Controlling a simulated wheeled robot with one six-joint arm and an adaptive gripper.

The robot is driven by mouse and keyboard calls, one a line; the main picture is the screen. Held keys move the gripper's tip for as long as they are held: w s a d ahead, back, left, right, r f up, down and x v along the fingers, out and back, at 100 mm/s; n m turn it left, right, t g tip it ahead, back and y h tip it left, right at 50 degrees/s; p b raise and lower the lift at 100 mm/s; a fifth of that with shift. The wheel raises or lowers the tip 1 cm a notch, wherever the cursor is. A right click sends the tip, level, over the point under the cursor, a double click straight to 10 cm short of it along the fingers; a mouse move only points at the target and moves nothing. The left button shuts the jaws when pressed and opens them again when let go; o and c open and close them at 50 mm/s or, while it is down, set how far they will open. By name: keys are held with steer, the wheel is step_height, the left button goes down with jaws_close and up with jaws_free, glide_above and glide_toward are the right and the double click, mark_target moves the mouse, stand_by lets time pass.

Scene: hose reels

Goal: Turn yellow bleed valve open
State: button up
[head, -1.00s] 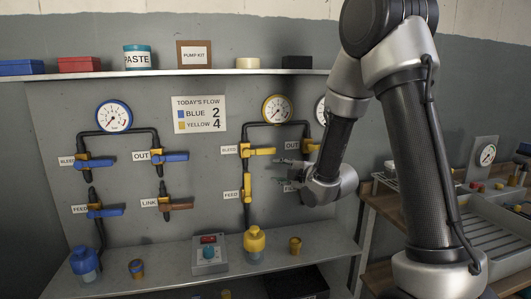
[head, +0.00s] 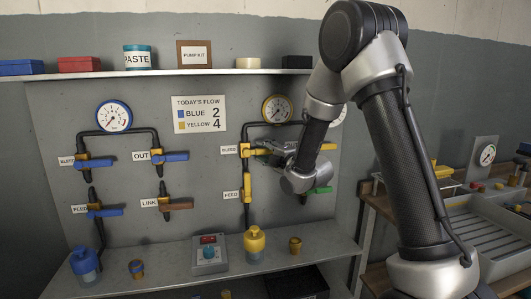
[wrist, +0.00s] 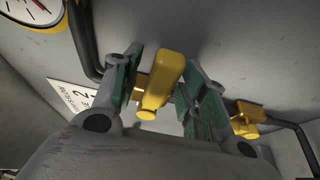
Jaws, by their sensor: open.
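The yellow bleed valve (head: 245,150) is on the upper left of the yellow pipe loop, beside its BLEED label (head: 229,150). Its handle is mostly hidden by my gripper in the head view. In the wrist view the yellow handle (wrist: 162,82) lies between my two fingers. My gripper (head: 264,149) is open around the handle; it also shows in the wrist view (wrist: 158,92), with gaps beside the handle. The yellow feed valve (head: 246,187) sits below, with its handle along the pipe.
Another yellow valve (wrist: 247,118) is right of my fingers in the wrist view. A green handle (head: 318,190) is just right of my wrist. A yellow bottle (head: 255,242) and a control box (head: 209,255) stand on the lower shelf (head: 160,265). The yellow-rimmed gauge (head: 277,108) is above.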

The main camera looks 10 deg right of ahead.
jaws_close()
